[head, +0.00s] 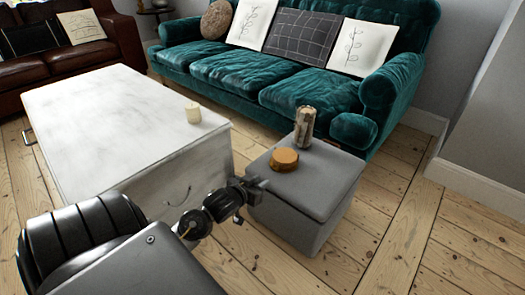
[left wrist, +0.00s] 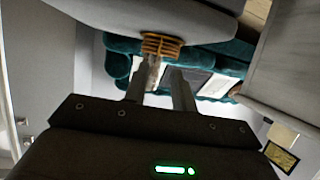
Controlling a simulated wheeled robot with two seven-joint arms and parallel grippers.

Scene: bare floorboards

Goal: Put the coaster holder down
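The coaster holder (head: 284,159) is a round, orange-brown stack. It rests on top of the grey ottoman (head: 325,185), near its left side. My left gripper (head: 258,185) is at the ottoman's left edge, apart from the holder and to its lower left. The left wrist view is turned upside down. In it the holder (left wrist: 161,45) shows slatted sides against the ottoman, beyond the fingertips. My left gripper's two fingers (left wrist: 160,78) are spread with nothing gripped between them. My right gripper is not in view.
A mottled wood-like cylinder (head: 305,127) stands on the ottoman behind the holder. A teal sofa (head: 290,70) stands behind. Bare floorboards (head: 400,240) lie open at the right.

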